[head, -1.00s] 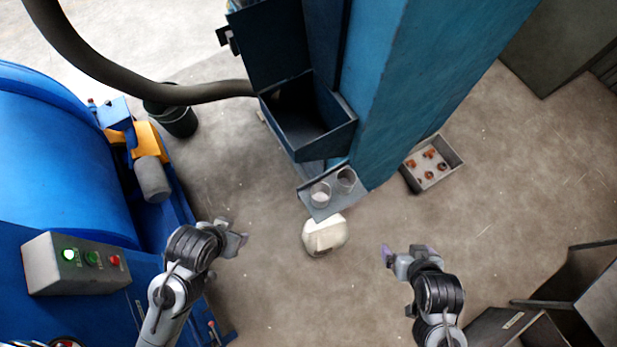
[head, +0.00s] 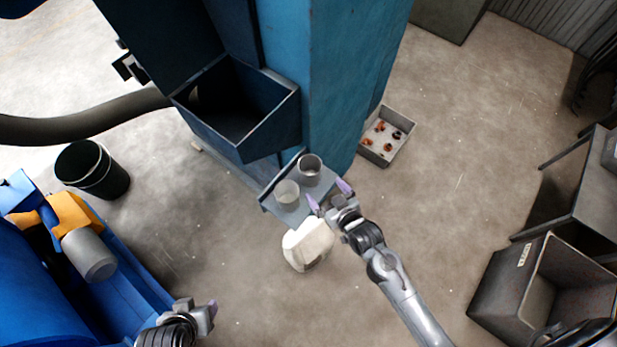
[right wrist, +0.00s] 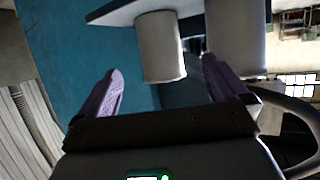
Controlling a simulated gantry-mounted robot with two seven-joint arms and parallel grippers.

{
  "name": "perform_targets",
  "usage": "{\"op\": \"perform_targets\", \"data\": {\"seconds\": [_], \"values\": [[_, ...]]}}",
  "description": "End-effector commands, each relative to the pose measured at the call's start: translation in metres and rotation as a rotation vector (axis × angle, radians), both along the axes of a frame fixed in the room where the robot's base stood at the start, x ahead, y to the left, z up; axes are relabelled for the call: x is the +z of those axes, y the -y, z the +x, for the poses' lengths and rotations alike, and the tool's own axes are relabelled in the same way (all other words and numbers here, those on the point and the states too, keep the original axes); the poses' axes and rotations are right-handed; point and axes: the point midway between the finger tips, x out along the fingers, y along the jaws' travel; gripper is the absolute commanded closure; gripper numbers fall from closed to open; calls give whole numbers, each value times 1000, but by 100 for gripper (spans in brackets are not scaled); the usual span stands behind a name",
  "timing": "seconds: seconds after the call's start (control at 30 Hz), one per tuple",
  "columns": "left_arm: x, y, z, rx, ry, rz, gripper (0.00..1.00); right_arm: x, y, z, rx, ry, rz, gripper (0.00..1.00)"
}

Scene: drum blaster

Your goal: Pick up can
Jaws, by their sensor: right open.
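Two grey cans stand upright on a small blue-grey shelf (head: 268,203) on the blue cabinet. The back right can (head: 310,169) is nearer the cabinet wall; the front left can (head: 287,194) is beside it. My right gripper (head: 328,195) is open and empty at the shelf's right edge, pointing toward the cans. In the right wrist view the shelf appears upside down. One can (right wrist: 160,48) shows between the open fingers (right wrist: 162,68), beyond their tips; the other can (right wrist: 236,38) is partly behind the right finger. My left gripper (head: 205,312) is low at the left, away from the cans.
A white jug-like container (head: 308,245) is below the shelf. An open blue bin (head: 240,105) juts from the cabinet. A tray with small orange and dark parts (head: 385,135) lies right of it. A black bucket (head: 92,170) stands left.

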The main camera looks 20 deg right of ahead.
Motion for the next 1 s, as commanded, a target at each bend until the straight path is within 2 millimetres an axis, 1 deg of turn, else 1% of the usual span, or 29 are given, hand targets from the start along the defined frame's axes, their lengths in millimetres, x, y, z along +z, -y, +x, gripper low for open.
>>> {"op": "perform_targets", "data": {"seconds": [0.03, 0.3, 0.4, 0.57, 0.67, 0.8, 1.0], "values": [[-4, 0, 0, -1, 0, 1, 44, -5, -1, 5, 0, 8, 2, 0], [-3, 0, 0, -1, 3, 2, 44, -17, -6, 39, -1, 13, 4, 0], [-4, 0, 0, -2, 3, 1, 44, -21, -8, 47, -1, 12, 4, 0], [-4, 0, 0, 0, 3, -1, 44, -23, -9, 53, -1, 12, 4, 0], [-3, 1, 0, 1, 3, -2, 44, -25, -9, 61, -1, 12, 4, 0], [-2, 2, 0, 4, 2, -7, 44, -30, -12, 79, 0, 12, 4, 0], [-4, 2, 0, 6, 2, -9, 44, -39, -14, 97, 1, 12, 3, 0]]}}
